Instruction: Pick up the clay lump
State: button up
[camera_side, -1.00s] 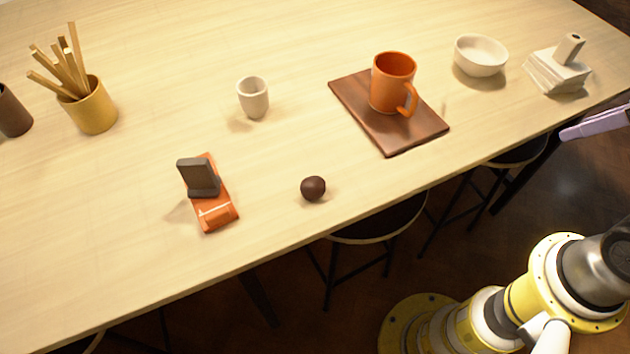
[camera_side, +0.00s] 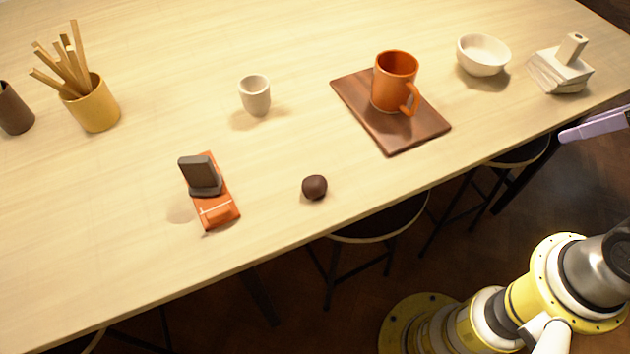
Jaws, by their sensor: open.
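The clay lump (camera_side: 314,187) is a small dark brown ball. It lies on the pale wooden table near its front edge, right of the orange block with a grey piece on it. Nothing touches it. My gripper (camera_side: 596,124) shows only in part at the right edge of the picture, as a lavender finger beyond the table's front edge. It is open and far to the right of the lump. The rest of it is cut off by the frame.
An orange block with a grey piece (camera_side: 215,205) stands left of the lump. Behind are a white cup (camera_side: 255,97) and a brown board (camera_side: 425,124) bearing an orange mug (camera_side: 393,82). A white bowl (camera_side: 482,57) and a yellow pot of sticks (camera_side: 93,106) stand farther off. Stools stand below.

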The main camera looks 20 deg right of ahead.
jog(key=shift+o, duration=0.8)
